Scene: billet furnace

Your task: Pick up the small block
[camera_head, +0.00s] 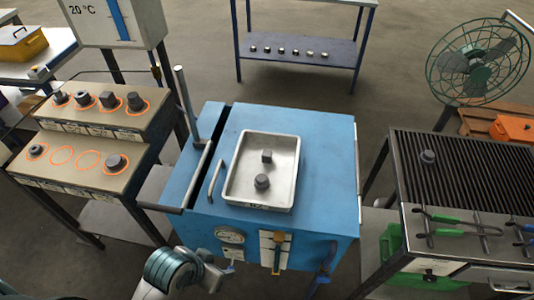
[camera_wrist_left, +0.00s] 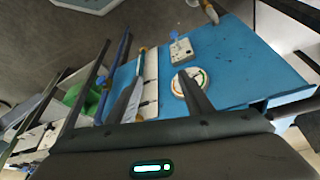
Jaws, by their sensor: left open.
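Two small dark grey pieces sit in a pale metal tray (camera_head: 236,190) on top of the blue cabinet. One is a small square block (camera_head: 267,156) near the tray's middle; the other is a rounder block (camera_head: 262,181) just in front of it. My left gripper (camera_head: 218,272) is low in the head view, in front of the cabinet's front left and well short of the tray. In the left wrist view its two fingers (camera_wrist_left: 145,65) are apart, with nothing held between them. The tray and blocks do not show there. My right gripper is not in view.
A stepped stand (camera_head: 75,150) with several dark pieces and orange outlines is at left. The blue cabinet (camera_head: 325,140) has a handle and upright rod on its left. A ribbed grate table (camera_head: 470,180) with one dark piece and green-handled tongs (camera_head: 455,225) is at right.

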